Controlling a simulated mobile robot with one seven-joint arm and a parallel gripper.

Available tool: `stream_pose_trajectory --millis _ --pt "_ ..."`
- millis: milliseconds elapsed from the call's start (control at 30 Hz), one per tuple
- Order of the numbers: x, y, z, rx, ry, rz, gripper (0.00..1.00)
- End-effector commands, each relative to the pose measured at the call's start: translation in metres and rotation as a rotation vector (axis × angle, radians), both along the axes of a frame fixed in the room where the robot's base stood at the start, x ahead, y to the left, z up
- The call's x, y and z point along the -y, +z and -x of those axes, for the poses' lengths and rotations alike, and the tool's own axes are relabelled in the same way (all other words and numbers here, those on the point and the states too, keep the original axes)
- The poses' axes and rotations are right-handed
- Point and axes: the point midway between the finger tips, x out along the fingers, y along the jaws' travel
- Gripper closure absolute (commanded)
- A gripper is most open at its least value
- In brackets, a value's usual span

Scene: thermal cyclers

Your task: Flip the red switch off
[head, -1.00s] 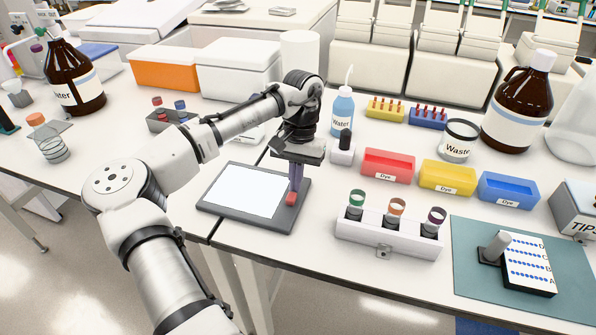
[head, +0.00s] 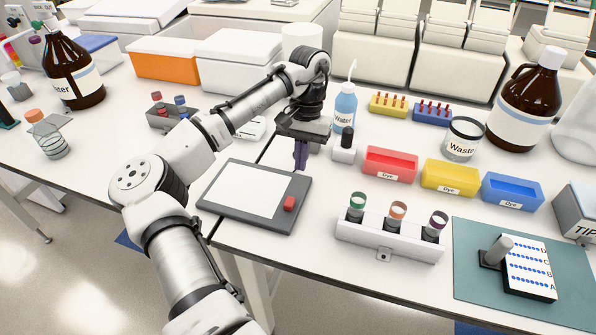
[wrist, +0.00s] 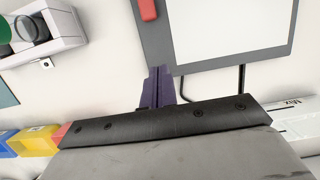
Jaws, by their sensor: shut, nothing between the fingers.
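The red switch (head: 290,203) sits at the right front of a grey light panel (head: 233,217) with a glowing white screen (head: 236,189). In the wrist view the switch (wrist: 148,10) shows at the top edge, beside the white screen (wrist: 230,30). My gripper (head: 300,156) is above the bench behind the panel's far right corner, apart from the switch. Its purple fingers (wrist: 156,85) are shut with nothing between them. I cannot tell which way the switch is tipped.
A white tube rack (head: 386,239) with several capped tubes stands right of the panel. A small black-capped bottle (head: 344,152) and a red dye box (head: 390,164) stand right of my gripper. A small grey rack (head: 168,118) stands at left. Bench is clear right around the panel's front.

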Motion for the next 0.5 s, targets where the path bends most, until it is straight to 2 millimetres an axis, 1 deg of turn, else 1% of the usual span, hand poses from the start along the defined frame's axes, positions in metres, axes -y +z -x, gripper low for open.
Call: stream_pose_trajectory --millis 100,200,333,500 --pt "0.001 0.026 -0.007 0.004 0.001 -0.004 1.0" --pt "0.003 0.042 -0.01 0.004 0.001 -0.004 1.0" --pt "0.004 0.055 -0.014 0.002 -0.001 -0.002 1.0" --pt "0.005 0.063 -0.015 0.001 0.0 -0.001 1.0"
